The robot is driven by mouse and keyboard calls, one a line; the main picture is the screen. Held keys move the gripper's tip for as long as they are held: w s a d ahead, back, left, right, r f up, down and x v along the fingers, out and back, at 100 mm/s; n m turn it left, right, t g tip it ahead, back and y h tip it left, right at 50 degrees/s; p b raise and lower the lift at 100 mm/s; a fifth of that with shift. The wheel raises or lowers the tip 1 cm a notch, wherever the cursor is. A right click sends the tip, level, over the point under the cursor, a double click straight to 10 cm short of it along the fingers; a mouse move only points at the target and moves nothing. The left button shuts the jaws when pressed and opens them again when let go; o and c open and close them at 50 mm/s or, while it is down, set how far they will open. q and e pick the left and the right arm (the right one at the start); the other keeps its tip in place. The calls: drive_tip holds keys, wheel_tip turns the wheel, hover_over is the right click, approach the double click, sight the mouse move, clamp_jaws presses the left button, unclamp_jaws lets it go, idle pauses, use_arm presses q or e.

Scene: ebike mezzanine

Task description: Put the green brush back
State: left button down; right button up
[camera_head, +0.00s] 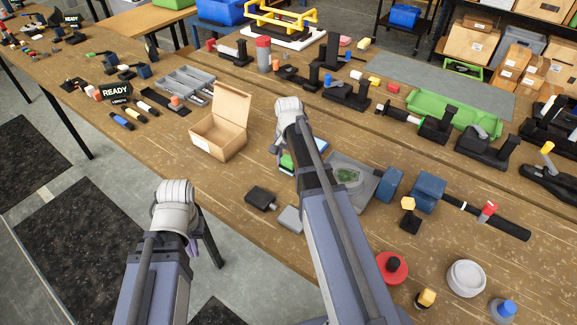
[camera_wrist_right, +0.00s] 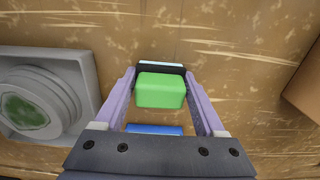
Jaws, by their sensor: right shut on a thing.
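The green brush (camera_wrist_right: 160,92) shows as a green block between the two purple fingers of my right gripper (camera_wrist_right: 160,98). The fingers are shut on it. A dark piece with a pale edge lies just beyond the block, and a blue part shows just below it. In the head view a bit of green (camera_head: 287,160) shows beside my right arm, which hides most of the gripper and brush. My left gripper (camera_head: 194,248) hangs low at the table's front edge, mostly hidden behind its own wrist, with only a little purple finger showing.
A grey tray (camera_head: 367,199) with a round green-centred dish stands right of my right gripper. An open cardboard box (camera_head: 215,140) stands to the left. Dark and grey blocks (camera_head: 261,197) lie near the front edge. A green tray (camera_head: 455,113) is further back right.

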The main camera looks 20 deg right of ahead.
sight(288, 159)
drive_tip(key=shift+f, duration=0.25)
drive_tip(key=o, duration=1.2)
drive_tip(key=shift+r, duration=0.15)
drive_tip(key=shift+c, duration=0.2)
drive_tip(key=shift+r, duration=0.1)
wheel_tip(288, 159, up, 12)
drive_tip(key=p, duration=1.2)
drive_tip(key=shift+r, duration=0.1)
drive_tip(key=s+a+n, duration=0.8)
drive_tip(key=a, duration=0.3)
drive_tip(key=s+a+n+h, duration=0.1)
drive_tip(key=s+a+n, duration=0.6)
drive_tip(key=a, duration=0.5)
drive_tip(key=shift+s+n, duration=0.4)
drive_tip(key=shift+s, duration=0.75)
